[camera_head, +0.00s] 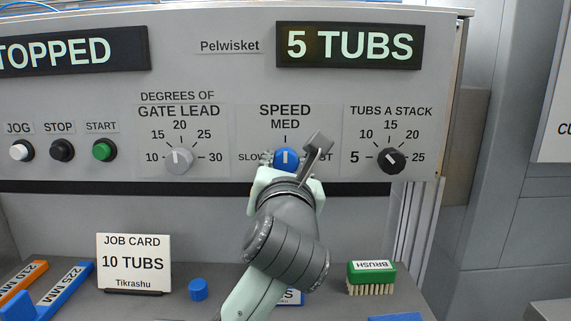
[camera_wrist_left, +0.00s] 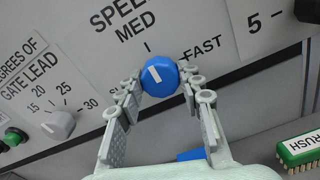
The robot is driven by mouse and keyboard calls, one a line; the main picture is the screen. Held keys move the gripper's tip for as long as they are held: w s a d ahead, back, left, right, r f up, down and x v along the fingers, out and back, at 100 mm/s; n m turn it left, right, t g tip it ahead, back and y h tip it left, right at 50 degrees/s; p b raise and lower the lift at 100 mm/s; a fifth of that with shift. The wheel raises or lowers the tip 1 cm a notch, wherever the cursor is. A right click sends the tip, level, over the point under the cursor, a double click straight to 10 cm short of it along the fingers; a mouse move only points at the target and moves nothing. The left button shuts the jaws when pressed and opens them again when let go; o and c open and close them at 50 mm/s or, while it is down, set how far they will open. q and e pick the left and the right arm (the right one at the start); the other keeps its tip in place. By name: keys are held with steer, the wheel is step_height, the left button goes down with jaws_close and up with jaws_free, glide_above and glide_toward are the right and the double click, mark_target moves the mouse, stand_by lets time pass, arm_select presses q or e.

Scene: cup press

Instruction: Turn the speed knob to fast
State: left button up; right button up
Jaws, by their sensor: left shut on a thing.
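The blue speed knob (camera_head: 286,158) is on the grey panel under the SPEED label (camera_head: 285,110). Its scale reads SLOW at left, MED at top and FAST at right. In the head view its white mark points straight up at MED. My left gripper (camera_wrist_left: 160,84) has its two fingers on either side of the knob and is shut on it. In the head view the gripper (camera_head: 291,157) partly hides the SLOW and FAST lettering. The right gripper is not in view.
The grey gate lead knob (camera_head: 179,160) is to the left and the black tubs-a-stack knob (camera_head: 391,160) to the right. A job card (camera_head: 134,262), a blue cap (camera_head: 198,289) and a green brush (camera_head: 371,274) are on the ledge below. The display (camera_head: 350,46) reads 5 TUBS.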

arm_select(q)
steer(key=shift+m, duration=0.3)
steer(key=shift+m+p, duration=0.4)
steer(key=shift+m, duration=1.5)
steer(key=m, duration=0.3)
steer(key=shift+m, duration=0.3)
steer(key=m, duration=0.3)
steer(key=shift+m, duration=0.4)
steer(key=m, duration=0.5)
steer(key=shift+f+m, duration=0.1)
steer(key=shift+m, duration=0.3)
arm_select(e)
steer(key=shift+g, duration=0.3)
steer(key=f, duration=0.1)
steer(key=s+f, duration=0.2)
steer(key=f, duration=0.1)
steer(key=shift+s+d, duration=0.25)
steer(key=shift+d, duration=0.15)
